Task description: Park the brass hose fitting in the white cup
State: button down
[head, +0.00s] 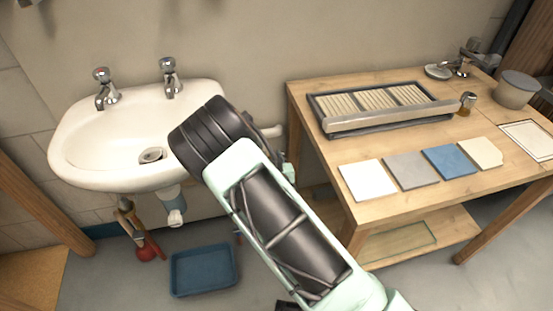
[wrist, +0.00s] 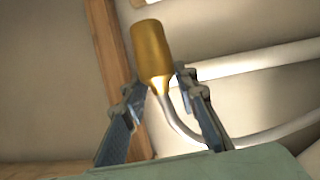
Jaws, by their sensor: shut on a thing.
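The brass hose fitting (wrist: 151,48) is a gold cylinder on a thin pale hose (wrist: 178,127) in the wrist view. My gripper (wrist: 160,86) is shut on its narrow lower end, with one blue-grey finger on each side. The fitting stands nearly upright in that picture, its wide end above the fingertips. In the head view my arm hides the gripper and the fitting. No other cup shows clearly.
The wooden bench (head: 310,150) at the right holds a slatted rack (head: 385,123), several flat tiles and a small amber bottle (head: 467,104).

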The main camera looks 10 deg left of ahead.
jog(key=shift+f+b, duration=2.45)
jog(key=shift+f, duration=1.05)
jog(key=c, duration=1.5)
grip_release()
jog(key=shift+o, duration=0.2)
jog(key=v, duration=1.2)
jog(key=shift+r, duration=0.15)
